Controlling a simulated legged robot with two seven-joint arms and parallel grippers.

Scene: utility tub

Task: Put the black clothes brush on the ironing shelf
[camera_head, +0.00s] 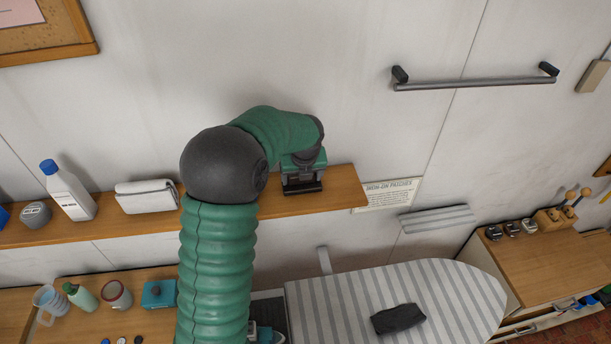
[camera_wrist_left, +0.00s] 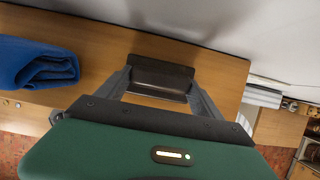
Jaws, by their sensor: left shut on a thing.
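The black clothes brush (camera_wrist_left: 162,80) is between the fingers of my left gripper (camera_wrist_left: 160,88) in the wrist view. In the head view the brush (camera_head: 302,188) shows as a dark block under the gripper (camera_head: 302,178), at the right part of the wooden wall shelf (camera_head: 345,193). The gripper is shut on the brush, which lies level on or just above the shelf board (camera_wrist_left: 100,50); I cannot tell whether it touches. My green left arm hides the middle of the shelf in the head view. My right gripper is not in view.
A folded blue cloth (camera_wrist_left: 38,65) lies beside the gripper in the wrist view. A white folded towel (camera_head: 147,195), a bottle (camera_head: 70,190) and a grey ball (camera_head: 36,214) stand farther left. Below is a striped ironing board (camera_head: 450,285) with a dark cloth (camera_head: 398,319).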

